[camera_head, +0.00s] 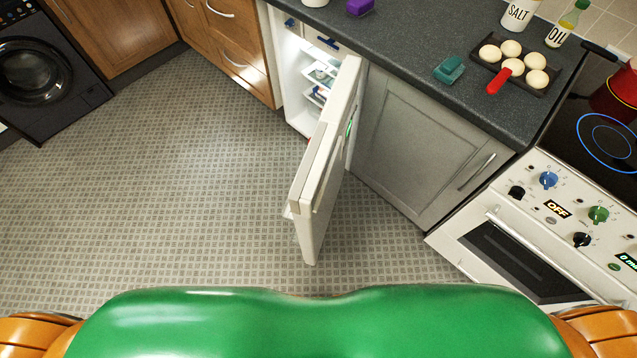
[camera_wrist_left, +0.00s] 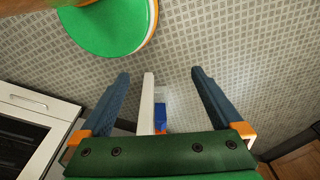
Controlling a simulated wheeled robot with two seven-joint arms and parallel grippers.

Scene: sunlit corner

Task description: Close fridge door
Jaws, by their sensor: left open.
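The fridge door (camera_head: 326,160) is white and stands wide open in the head view, swung out from the fridge (camera_head: 297,75) under the worktop. The lit fridge inside shows shelves with small items. In the left wrist view, a narrow white upright strip that looks like the door's edge (camera_wrist_left: 147,105) shows between the fingers, with a blue item (camera_wrist_left: 160,118) beside it. My left gripper (camera_wrist_left: 157,75) is open; whether its fingers touch the door cannot be told. The head view shows neither gripper.
A grey cabinet (camera_head: 420,140) and a white oven (camera_head: 520,260) stand right of the fridge. The worktop (camera_head: 420,40) holds a tray of pale round pieces (camera_head: 515,65), salt and oil. Wooden cabinets (camera_head: 235,45) and a black washing machine (camera_head: 45,75) are left. The tiled floor (camera_head: 180,190) is clear.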

